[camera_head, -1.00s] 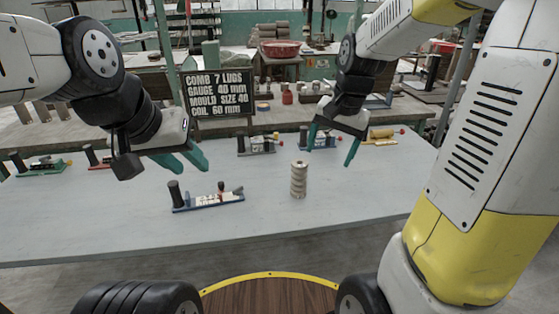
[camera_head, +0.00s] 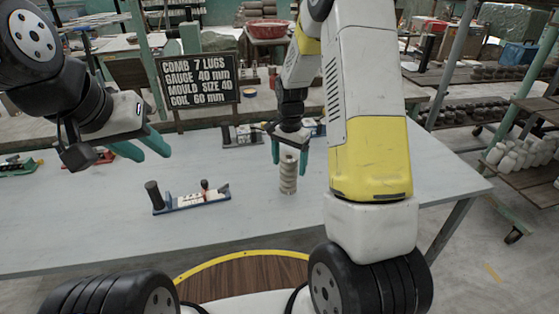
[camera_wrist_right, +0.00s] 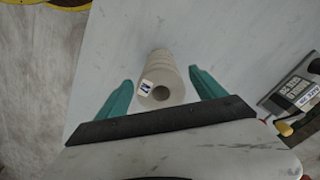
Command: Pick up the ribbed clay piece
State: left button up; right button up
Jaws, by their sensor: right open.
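The ribbed clay piece (camera_head: 288,178) is a beige ridged cylinder standing upright on the pale table. My right gripper (camera_head: 290,158) is open just behind and above it, its teal fingers to either side of the piece's top in the head view. In the right wrist view the clay piece (camera_wrist_right: 162,80) shows its round top with a hole and a small label. It lies between the spread fingers of the right gripper (camera_wrist_right: 163,93), with gaps on both sides. My left gripper (camera_head: 145,150) hangs empty above the table at the left, its teal fingers apart.
A blue-based tool (camera_head: 195,198) with a black upright handle lies left of the clay piece. More tools (camera_head: 240,137) line the table's back. A black sign (camera_head: 198,80) stands behind. The table (camera_head: 110,225) is clear in front.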

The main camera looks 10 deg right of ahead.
jog(key=shift+w+f, duration=0.1)
jog(key=shift+f, duration=1.35)
grip_shut()
